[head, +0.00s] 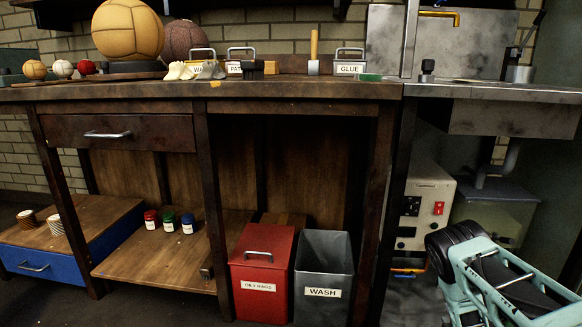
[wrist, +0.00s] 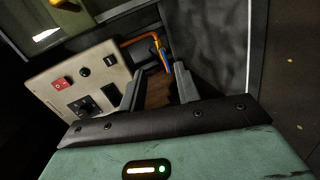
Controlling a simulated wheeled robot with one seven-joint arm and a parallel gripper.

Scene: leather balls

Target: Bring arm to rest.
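My arm (head: 515,285), teal and black, shows at the lower right of the head view, in front of the right end of the bench. I cannot make out its fingertips there. In the wrist view my gripper (wrist: 160,84) has its two dark fingers spread apart with a gap between them. Nothing is held; a brown surface and coloured cables show behind the gap. The fingers point toward a beige control box (wrist: 82,82) with a red switch, which also stands under the counter in the head view (head: 424,200).
The workbench (head: 300,90) holds leather balls, including a large tan one (head: 128,30), and labelled tins. A red oily-rags bin (head: 262,290) and a grey wash bin (head: 322,285) stand below. A metal sink counter (head: 500,93) is at right. Dark floor shows between bin and arm.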

